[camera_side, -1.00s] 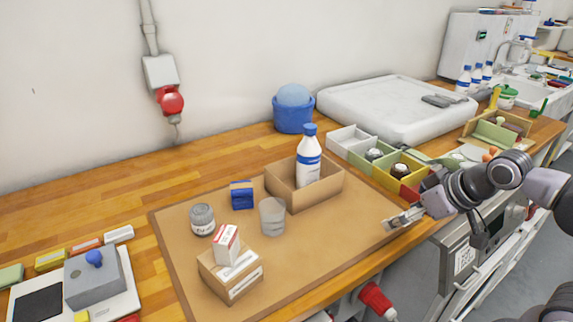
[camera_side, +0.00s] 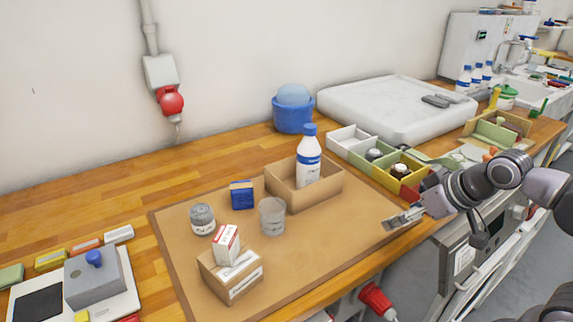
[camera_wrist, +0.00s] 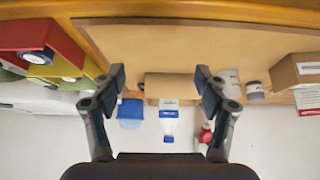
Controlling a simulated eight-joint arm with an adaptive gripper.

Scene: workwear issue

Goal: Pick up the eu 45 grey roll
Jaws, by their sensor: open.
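Two grey rolls stand upright on the brown mat (camera_side: 330,245). One is a darker grey roll (camera_side: 202,220) with a pale label at the left; the other is a lighter grey roll (camera_side: 272,217) nearer the middle. I cannot read the sizes on their labels. In the wrist view, the lighter roll (camera_wrist: 230,78) and the darker one (camera_wrist: 254,91) show at the right, upside down. My gripper (camera_side: 392,222) is open and empty over the mat's right edge, well to the right of both rolls. Its two fingers (camera_wrist: 159,75) are apart in the wrist view.
A blue box (camera_side: 241,195) stands behind the rolls. A cardboard box (camera_side: 231,280) carries a small white-red box (camera_side: 227,245) in front. Coloured bins (camera_side: 402,187) stand behind my gripper.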

